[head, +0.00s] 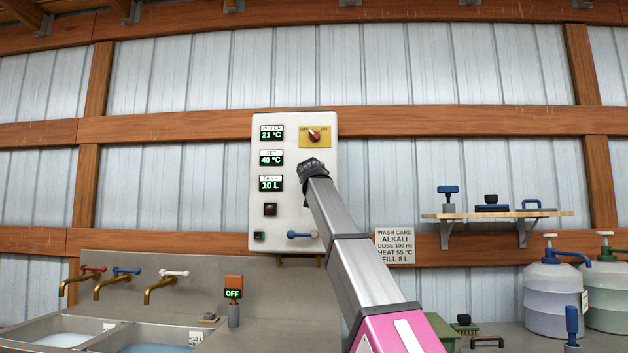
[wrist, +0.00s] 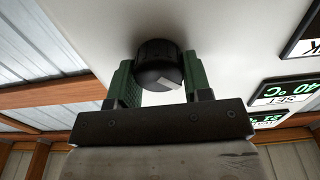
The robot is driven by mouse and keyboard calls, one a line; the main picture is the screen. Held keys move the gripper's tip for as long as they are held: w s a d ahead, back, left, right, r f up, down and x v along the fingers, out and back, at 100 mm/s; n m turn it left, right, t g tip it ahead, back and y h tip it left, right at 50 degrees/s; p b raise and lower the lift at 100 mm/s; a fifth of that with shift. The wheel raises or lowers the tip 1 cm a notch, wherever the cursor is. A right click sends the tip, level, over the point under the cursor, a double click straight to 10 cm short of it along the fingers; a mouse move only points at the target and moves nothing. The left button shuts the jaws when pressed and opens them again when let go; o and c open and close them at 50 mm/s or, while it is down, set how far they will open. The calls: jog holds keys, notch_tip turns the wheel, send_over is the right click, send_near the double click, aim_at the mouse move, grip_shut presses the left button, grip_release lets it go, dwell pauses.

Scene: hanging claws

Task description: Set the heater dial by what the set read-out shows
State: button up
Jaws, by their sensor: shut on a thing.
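The heater dial (wrist: 158,52) is a black round knob on the white control panel (head: 292,215). In the wrist view it sits between the green fingers of my gripper (wrist: 159,70), which is shut on it. In the head view my gripper (head: 311,167) is at the panel's right half and hides the dial. The set read-out (head: 271,157) shows 40 °C; it also shows upside down in the wrist view (wrist: 286,90). The wash card (head: 395,246) reads HEAT 55 °C.
Other read-outs show water 21 °C (head: 272,133) and tank 10 L (head: 271,184). A red rotary switch (head: 314,136) is above my gripper; a blue-handled lever (head: 301,235) is below. A shelf (head: 500,214) is at right; taps (head: 122,278) and sinks are at lower left.

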jog(key=m, duration=0.6)
jog(key=shift+d, duration=0.15)
jog(key=shift+m, duration=0.3)
jog(key=o, duration=0.9)
jog(key=shift+s, duration=0.15)
jog(key=s, duration=1)
jog(key=shift+s+a, duration=0.2)
jog(key=shift+s, duration=0.1)
